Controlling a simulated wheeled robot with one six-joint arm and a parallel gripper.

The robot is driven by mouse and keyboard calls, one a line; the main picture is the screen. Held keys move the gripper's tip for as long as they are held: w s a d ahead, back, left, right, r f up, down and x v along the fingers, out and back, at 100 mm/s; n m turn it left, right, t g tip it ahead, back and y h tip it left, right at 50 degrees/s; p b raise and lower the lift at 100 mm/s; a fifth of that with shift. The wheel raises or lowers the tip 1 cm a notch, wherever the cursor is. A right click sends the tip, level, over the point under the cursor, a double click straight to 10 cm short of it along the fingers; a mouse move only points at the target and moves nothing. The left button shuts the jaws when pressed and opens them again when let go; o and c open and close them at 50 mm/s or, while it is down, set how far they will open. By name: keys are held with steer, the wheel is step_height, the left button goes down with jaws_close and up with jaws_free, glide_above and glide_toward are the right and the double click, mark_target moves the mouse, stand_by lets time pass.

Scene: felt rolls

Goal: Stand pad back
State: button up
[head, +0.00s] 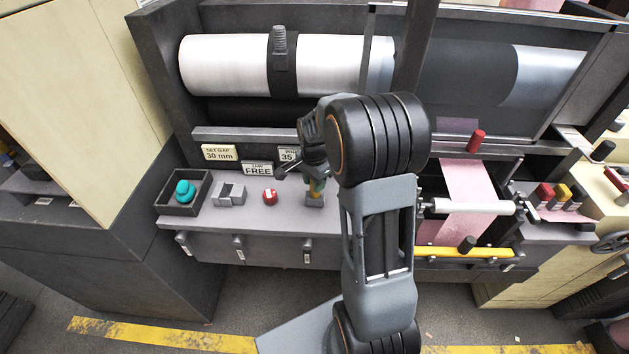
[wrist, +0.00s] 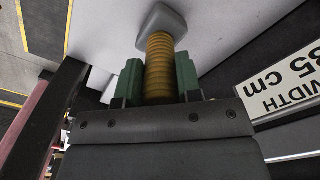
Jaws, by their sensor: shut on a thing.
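My gripper (wrist: 160,85) is shut on a yellow ribbed handle (wrist: 159,62), with a green finger pad on each side of it. A grey block (wrist: 162,24) sits at the far end of this handle. In the head view my gripper (head: 316,184) points down over the grey bench, and the grey block (head: 315,200) shows below it near the front edge. I cannot tell whether the block touches the bench. No loose thing is clearly recognisable as the pad. A black band with a ribbed grey grip (head: 281,60) lies against the white roll (head: 225,65).
Left of my gripper on the bench are a red knob (head: 270,197), a grey notched block (head: 229,194) and a dark tray (head: 170,208) holding a teal piece (head: 185,191). Signs (head: 219,153) stand behind. Pink web and a white roller (head: 470,206) lie right of my arm.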

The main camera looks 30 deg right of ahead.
steer(key=shift+f, duration=0.3)
steer(key=o, duration=1)
step_height(320, 180, up, 14)
stand_by(0.5)
